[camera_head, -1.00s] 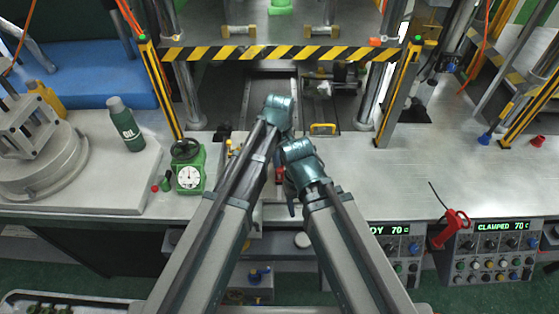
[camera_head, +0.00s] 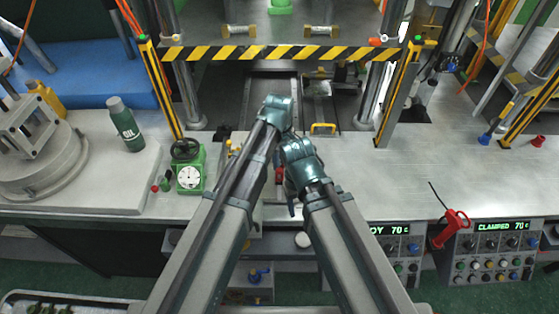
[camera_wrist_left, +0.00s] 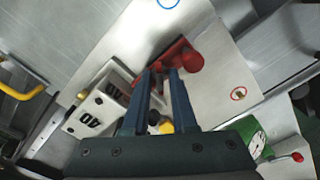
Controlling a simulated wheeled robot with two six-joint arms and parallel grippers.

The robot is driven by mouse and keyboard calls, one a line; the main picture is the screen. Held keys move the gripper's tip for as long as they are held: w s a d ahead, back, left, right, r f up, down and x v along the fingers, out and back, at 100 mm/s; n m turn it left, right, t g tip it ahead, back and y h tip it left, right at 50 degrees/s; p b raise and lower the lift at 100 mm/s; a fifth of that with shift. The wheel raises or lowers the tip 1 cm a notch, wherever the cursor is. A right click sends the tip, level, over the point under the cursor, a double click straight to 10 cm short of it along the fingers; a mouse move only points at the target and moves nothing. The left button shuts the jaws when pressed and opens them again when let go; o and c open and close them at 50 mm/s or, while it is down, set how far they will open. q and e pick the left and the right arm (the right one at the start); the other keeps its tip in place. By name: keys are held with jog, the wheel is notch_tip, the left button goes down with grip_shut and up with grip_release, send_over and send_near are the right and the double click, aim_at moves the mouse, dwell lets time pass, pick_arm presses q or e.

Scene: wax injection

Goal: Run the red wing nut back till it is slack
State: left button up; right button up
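The red wing nut (camera_wrist_left: 186,58) shows in the left wrist view just beyond my left gripper's fingertips, beside a pale metal plate. In the head view only a bit of red (camera_head: 279,174) shows between my two arms, and the left fingers are hidden there. My right arm's wrist is beside the left one in the head view; I cannot make out its fingers clearly.
A white block marked 40 (camera_wrist_left: 91,112) and a yellow knob (camera_wrist_left: 166,128) are close to the left fingers. A green gauge (camera_head: 189,177) and an oil bottle (camera_head: 125,125) stand at the left. A striped press bar (camera_head: 280,53) spans the back. The bench right of my arms is mostly clear.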

pick_arm(q)
jog(key=shift+o, duration=1.4)
jog(key=shift+r, duration=0.15)
notch_tip(320, 180, up, 14)
jog(key=p, duration=1.4)
jog(key=shift+f, duration=0.25)
jog(key=shift+a, duration=0.1)
